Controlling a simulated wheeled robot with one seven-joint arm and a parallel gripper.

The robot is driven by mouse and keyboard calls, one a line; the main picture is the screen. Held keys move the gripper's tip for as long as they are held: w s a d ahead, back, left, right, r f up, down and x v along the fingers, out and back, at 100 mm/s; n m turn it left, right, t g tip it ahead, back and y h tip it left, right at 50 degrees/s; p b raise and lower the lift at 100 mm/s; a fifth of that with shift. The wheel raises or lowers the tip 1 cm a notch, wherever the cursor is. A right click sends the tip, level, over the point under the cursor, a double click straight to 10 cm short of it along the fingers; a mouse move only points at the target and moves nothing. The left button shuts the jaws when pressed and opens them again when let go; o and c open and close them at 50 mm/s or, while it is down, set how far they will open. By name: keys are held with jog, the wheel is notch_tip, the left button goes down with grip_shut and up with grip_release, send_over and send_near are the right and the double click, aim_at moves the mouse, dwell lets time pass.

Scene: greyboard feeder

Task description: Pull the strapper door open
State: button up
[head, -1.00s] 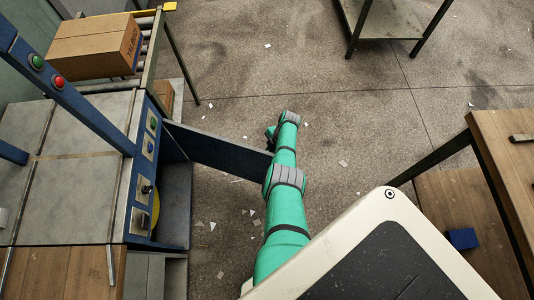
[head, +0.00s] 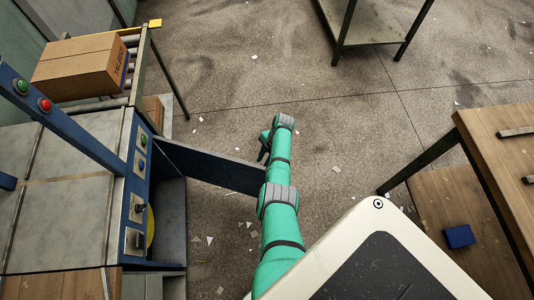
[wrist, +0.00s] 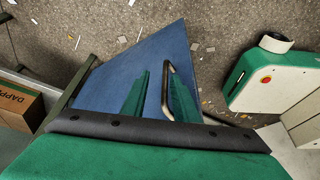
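The strapper (head: 65,150) stands at the left in the head view, with a grey top and a blue front panel. Its dark blue door (head: 205,166) stands swung out from the front, well open, reaching toward my arm. In the wrist view the door (wrist: 100,85) fills the middle, with a bent metal handle (wrist: 167,92) on it. My gripper (wrist: 160,75) has its two green fingers apart. The handle shows between them, closer to the right finger. My gripper (head: 263,151) is partly hidden by my arm in the head view, just past the door's free end.
A cardboard box (head: 80,66) sits on a roller conveyor (head: 140,70) at the back left. A wooden table (head: 500,140) stands at the right, with a blue block (head: 459,236) on its lower shelf. Open floor with paper scraps lies between.

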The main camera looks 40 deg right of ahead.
jog(key=v, duration=0.6)
jog(key=shift+r, duration=0.3)
jog(key=shift+d, duration=0.15)
